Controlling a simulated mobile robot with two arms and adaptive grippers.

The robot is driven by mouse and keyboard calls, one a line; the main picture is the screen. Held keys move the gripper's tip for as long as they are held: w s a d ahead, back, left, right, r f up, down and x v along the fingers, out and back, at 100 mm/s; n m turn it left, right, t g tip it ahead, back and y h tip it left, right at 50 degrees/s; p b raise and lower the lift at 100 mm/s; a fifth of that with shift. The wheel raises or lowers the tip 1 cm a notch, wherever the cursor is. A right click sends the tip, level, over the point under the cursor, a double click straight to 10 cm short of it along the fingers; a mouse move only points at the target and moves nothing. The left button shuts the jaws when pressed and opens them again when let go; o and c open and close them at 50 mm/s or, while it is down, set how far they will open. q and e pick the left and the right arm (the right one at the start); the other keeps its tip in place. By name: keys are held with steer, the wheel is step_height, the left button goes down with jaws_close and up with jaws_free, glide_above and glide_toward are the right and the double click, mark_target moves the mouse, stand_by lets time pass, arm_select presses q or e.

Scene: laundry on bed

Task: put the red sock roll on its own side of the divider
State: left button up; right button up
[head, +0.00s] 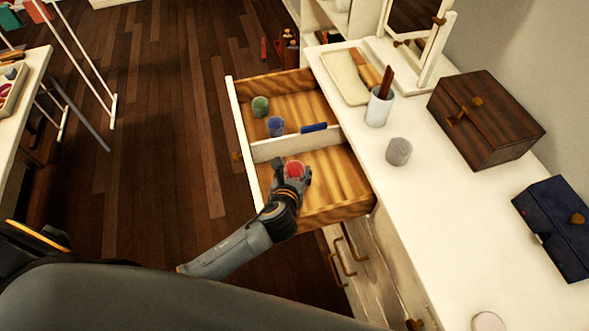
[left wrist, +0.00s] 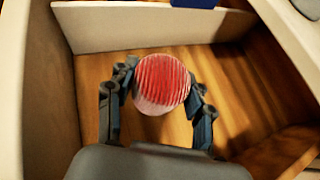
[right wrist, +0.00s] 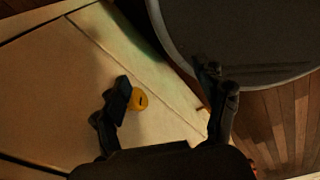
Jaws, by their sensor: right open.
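The red sock roll (head: 294,169) is between the fingers of my left gripper (head: 291,178), in the near compartment of the open drawer (head: 335,172). In the left wrist view the ribbed red roll (left wrist: 162,82) has a finger on each side, and the wooden drawer floor shows around it. The white divider (head: 295,144) lies just beyond the roll; it also shows in the left wrist view (left wrist: 150,28). Whether the roll touches the floor is unclear. My right gripper (right wrist: 170,95) is open and empty in the right wrist view.
The far compartment holds a green roll (head: 261,106), a blue roll (head: 276,126) and a dark blue item (head: 314,127) near the divider. A grey roll (head: 399,151), a cup (head: 380,106) and a wooden box (head: 486,120) stand on the dresser top (head: 430,200).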

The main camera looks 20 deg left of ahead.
arm_select(q)
steer(key=shift+o, duration=1.3)
steer(key=shift+r, duration=0.1)
steer(key=shift+r, duration=0.35)
steer(key=v, duration=1.2)
steer(key=shift+r, duration=0.25)
steer(key=shift+d+f, duration=0.1)
